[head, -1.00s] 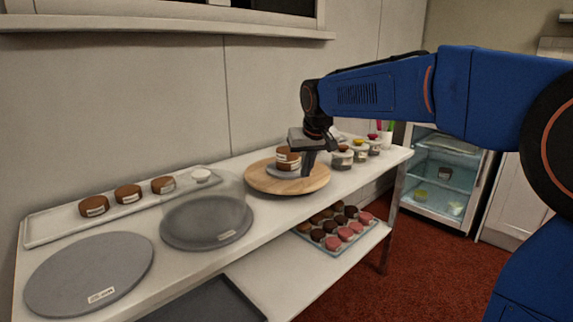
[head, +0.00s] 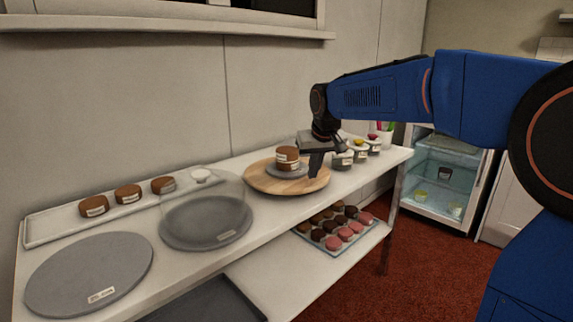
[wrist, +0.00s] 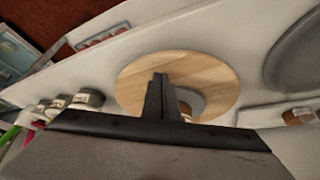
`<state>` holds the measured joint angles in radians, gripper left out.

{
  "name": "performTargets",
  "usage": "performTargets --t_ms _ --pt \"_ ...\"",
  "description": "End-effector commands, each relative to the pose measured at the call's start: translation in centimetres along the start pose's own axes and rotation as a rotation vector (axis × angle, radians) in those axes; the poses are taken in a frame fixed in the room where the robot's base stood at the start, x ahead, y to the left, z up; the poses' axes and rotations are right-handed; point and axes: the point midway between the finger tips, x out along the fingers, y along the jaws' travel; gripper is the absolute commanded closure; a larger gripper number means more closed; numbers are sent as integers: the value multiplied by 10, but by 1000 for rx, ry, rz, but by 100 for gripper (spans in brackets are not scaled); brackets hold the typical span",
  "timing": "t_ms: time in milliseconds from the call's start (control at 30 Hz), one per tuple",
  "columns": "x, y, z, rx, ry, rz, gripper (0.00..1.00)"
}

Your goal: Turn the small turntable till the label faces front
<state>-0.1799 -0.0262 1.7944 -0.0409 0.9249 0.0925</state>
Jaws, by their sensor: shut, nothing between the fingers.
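A small grey turntable (head: 284,174) sits on a round wooden board (head: 262,183) and carries a small brown cake (head: 288,154) with a pale label on its side, toward the lower left. No label is clear on the grey disc itself. My gripper (head: 313,175) is shut and empty, fingers pointing down at the right of the disc, over the board's right part. Contact cannot be told. In the wrist view the fingers (wrist: 160,78) cover part of the small turntable (wrist: 192,99); the cake is mostly hidden.
Left of the board, a larger grey disc stands under a clear dome (head: 205,205), then a big labelled grey disc (head: 75,285). A white tray (head: 60,232) of cakes lies behind. Several lidded jars (head: 360,154) stand close right of my gripper. A macaron tray (head: 340,240) is below.

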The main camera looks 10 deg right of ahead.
Motion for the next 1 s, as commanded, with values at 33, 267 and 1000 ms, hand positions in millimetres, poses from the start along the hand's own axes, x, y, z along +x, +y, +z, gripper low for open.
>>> performTargets --t_ms 33,267,1000 --pt "2 0 1 0 -1 0 100" --pt "8 0 4 0 0 0 100" --pt "14 -9 10 -1 -1 0 100"
